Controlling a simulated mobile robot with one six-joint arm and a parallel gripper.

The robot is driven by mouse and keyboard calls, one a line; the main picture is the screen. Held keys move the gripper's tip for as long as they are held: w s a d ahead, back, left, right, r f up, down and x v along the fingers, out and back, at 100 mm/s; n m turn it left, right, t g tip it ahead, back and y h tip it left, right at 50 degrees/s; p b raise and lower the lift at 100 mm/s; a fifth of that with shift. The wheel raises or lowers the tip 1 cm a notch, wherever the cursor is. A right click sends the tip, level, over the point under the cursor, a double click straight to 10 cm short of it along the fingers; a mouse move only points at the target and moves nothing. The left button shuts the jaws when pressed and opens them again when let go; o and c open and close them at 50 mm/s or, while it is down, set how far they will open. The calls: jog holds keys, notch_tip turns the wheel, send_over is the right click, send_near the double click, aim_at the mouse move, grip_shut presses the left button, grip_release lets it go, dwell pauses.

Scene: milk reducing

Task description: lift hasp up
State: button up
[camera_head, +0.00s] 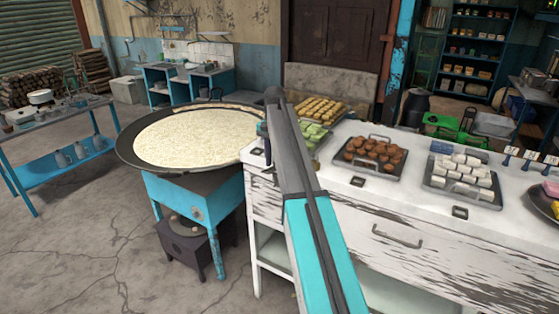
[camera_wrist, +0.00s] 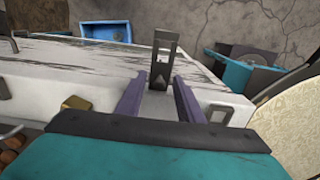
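The hasp (camera_wrist: 165,48), a dark grey slotted metal plate, shows at the edge of the white worktop (camera_wrist: 90,70) in the wrist view. My gripper (camera_wrist: 160,85) has two purple fingers spread apart. The lower part of the hasp appears in the gap between them, with its slotted end beyond the fingertips. I cannot tell whether either finger touches it. In the head view my gripper (camera_head: 264,130) is at the worktop's left end beside the large pan; my arm partly hides that spot.
The wide pan of milk (camera_head: 195,135) rests on a blue stand (camera_head: 205,200) left of the worktop. Trays of brown sweets (camera_head: 375,150), white pieces (camera_head: 465,177) and green pieces (camera_head: 312,138) stand on the worktop. Cracked floor (camera_head: 90,250) is clear at the left.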

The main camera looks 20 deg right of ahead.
jog(key=shift+r+p, duration=1.6)
jog(key=shift+r, duration=2.1)
